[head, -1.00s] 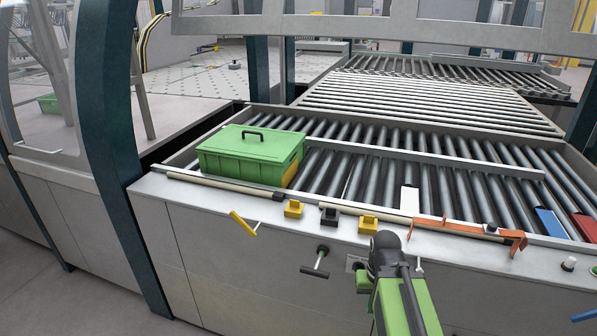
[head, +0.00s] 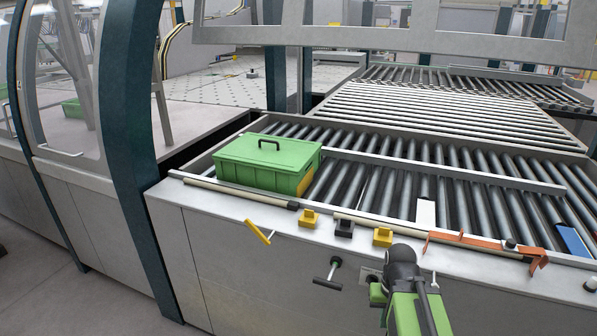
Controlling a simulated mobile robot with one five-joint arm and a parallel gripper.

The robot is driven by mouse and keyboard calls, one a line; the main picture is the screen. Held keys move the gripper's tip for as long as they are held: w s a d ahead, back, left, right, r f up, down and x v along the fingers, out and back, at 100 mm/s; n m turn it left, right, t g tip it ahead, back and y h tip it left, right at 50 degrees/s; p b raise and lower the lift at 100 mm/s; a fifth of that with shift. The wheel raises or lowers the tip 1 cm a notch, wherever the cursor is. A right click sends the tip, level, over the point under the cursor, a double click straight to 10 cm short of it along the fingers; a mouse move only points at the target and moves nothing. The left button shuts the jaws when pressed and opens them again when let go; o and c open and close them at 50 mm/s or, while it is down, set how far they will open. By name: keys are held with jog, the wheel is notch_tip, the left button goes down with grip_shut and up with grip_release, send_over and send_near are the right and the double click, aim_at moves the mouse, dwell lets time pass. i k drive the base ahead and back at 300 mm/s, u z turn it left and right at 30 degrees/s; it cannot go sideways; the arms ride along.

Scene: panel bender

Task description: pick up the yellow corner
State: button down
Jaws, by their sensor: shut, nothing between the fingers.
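A yellow block (head: 309,218) sits on the machine's front ledge below the green box. A second, similar yellow block (head: 383,237) sits farther right on the same ledge. I cannot tell from their shape which is the yellow corner. A black block (head: 344,228) stands between them. My green and dark grey arm reaches up from the lower right, its dark joint just below and right of the second yellow block in the picture. My gripper's fingers do not show. Both yellow blocks stand free, with nothing holding them.
A green lidded box (head: 267,163) stands on the roller conveyor (head: 400,190). An orange bracket (head: 480,242) lies on the ledge at right. A yellow T-handle (head: 258,231) and a black T-handle (head: 329,274) stick out of the front panel. Grey floor is free at lower left.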

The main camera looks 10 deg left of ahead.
aim_at(382, 237)
jog(key=k, duration=0.65)
jog(key=u, duration=0.45)
jog(key=i, duration=1)
jog(key=u, duration=0.55)
jog(key=i, duration=0.5)
jog(key=u, duration=0.35)
